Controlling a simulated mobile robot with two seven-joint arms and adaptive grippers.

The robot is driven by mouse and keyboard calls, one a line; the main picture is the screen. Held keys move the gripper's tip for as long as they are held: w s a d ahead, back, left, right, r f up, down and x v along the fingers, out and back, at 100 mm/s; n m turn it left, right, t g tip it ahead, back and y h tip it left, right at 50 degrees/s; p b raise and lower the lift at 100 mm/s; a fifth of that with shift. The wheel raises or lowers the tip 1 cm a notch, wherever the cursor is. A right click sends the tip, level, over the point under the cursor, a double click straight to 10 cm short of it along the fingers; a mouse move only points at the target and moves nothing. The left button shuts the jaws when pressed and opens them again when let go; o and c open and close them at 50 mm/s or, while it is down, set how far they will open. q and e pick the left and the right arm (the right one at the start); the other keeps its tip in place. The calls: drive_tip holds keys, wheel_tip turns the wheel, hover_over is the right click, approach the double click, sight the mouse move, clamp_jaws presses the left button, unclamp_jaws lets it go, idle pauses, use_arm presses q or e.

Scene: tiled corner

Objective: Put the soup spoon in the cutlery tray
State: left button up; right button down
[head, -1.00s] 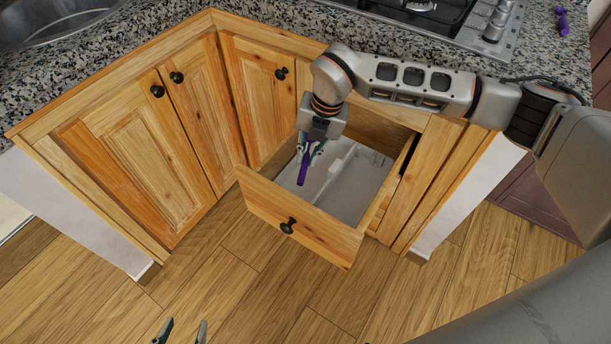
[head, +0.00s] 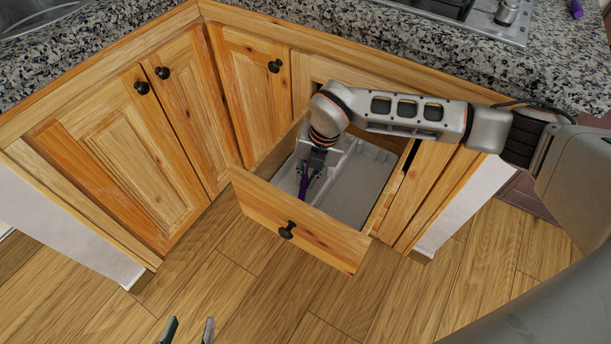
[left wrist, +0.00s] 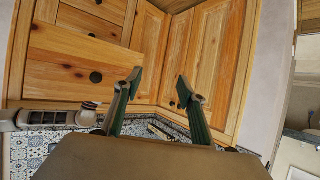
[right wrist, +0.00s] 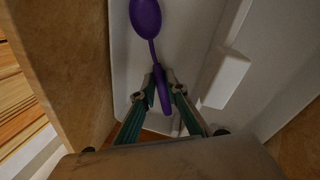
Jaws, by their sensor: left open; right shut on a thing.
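The purple soup spoon (head: 303,188) is in my right gripper (head: 305,177), which is shut on its handle. Both are inside the open drawer, over the left part of the pale grey cutlery tray (head: 362,186). In the right wrist view the spoon (right wrist: 147,17) points its bowl away from the gripper (right wrist: 162,84), over a long compartment of the tray (right wrist: 195,35). I cannot tell whether the spoon touches the tray floor. My left gripper (head: 187,331) is open and empty above the floor; it also shows open in the left wrist view (left wrist: 158,88).
The wooden drawer (head: 268,217) is pulled out, its front close to the spoon. Closed cabinet doors (head: 125,150) stand to its left. The granite counter (head: 300,30) holds a hob and a purple object (head: 577,9) at the far right. The floor in front is clear.

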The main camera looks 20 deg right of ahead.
drive_tip(key=shift+f, duration=0.1)
drive_tip(key=c, duration=2.3)
unclamp_jaws()
drive_tip(key=v, duration=0.1)
drive_tip(key=p+v, duration=0.1)
drive_tip(key=v, duration=0.3)
drive_tip(key=shift+w+r+p, duration=0.2)
drive_tip(key=shift+w+p, duration=0.05)
drive_tip(key=shift+p, duration=0.15)
use_arm(q)
drive_tip(key=s+a+f+m+g+y+p, duration=0.1)
drive_tip(key=s+a+f+p, duration=0.1)
drive_tip(key=a+f, duration=0.1)
drive_tip(key=shift+s+a, duration=0.25)
drive_tip(key=shift+a, duration=0.5)
use_arm(e)
drive_tip(key=v, duration=0.7)
drive_tip(key=shift+s, duration=0.25)
use_arm(q)
drive_tip(key=shift+f, duration=0.15)
use_arm(e)
drive_tip(key=shift+f, duration=0.1)
